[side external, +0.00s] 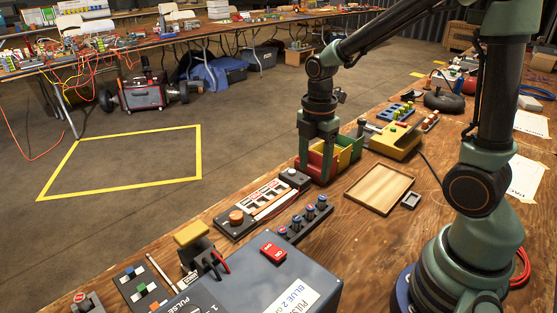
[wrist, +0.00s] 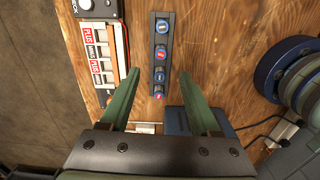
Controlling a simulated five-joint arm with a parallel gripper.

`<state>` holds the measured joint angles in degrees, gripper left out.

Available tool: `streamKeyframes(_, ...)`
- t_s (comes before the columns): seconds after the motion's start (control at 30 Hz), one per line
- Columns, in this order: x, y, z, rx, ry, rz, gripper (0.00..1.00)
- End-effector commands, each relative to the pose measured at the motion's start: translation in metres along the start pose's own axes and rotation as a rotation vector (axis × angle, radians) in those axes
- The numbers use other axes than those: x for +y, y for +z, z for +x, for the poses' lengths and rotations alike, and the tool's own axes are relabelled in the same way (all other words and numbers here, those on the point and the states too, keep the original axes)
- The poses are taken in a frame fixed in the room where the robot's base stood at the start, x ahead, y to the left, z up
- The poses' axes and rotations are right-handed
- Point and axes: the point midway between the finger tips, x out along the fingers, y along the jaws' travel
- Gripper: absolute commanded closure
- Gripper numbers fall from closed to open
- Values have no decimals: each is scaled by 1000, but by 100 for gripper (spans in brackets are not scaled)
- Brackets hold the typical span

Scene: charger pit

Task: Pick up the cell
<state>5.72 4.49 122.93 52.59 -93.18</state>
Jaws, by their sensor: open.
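A narrow dark rack (side external: 291,236) stands on the wooden bench and holds several upright round cells (side external: 309,212) with blue and red tops. In the wrist view the cells (wrist: 162,26) sit in a line along the rack (wrist: 153,38); I cannot tell which one is the cell meant. My gripper (side external: 318,165) points down behind the rack, near the coloured bins. In the wrist view my gripper (wrist: 158,72) is open and empty, its two green fingers spread apart, with the lower end of the rack showing between them.
A blue-grey box (side external: 245,285) with a red switch stands in front. Red, green and yellow bins (side external: 344,158) are by my gripper. A wooden tray (side external: 379,187) lies to the right.

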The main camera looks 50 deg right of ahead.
Motion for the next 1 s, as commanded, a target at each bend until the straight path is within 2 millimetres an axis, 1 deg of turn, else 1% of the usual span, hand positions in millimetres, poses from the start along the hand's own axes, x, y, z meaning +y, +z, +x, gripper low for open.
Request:
streamKeyframes(0.2, -2, 0, 37, 0, -7, -1, 37)
streamKeyframes(0.3, -2, 0, 51, 0, -5, -1, 37)
streamKeyframes(0.4, -1, 0, 60, 0, -2, 0, 37)
streamKeyframes(0.57, -1, -1, 69, 0, -2, 0, 37)
streamKeyframes(0.8, -3, -4, 102, 0, -5, -1, 37)
streamKeyframes(0.9, -3, -4, 110, 0, -3, 0, 37)
streamKeyframes(1.0, -2, -4, 115, 0, -1, 0, 37)
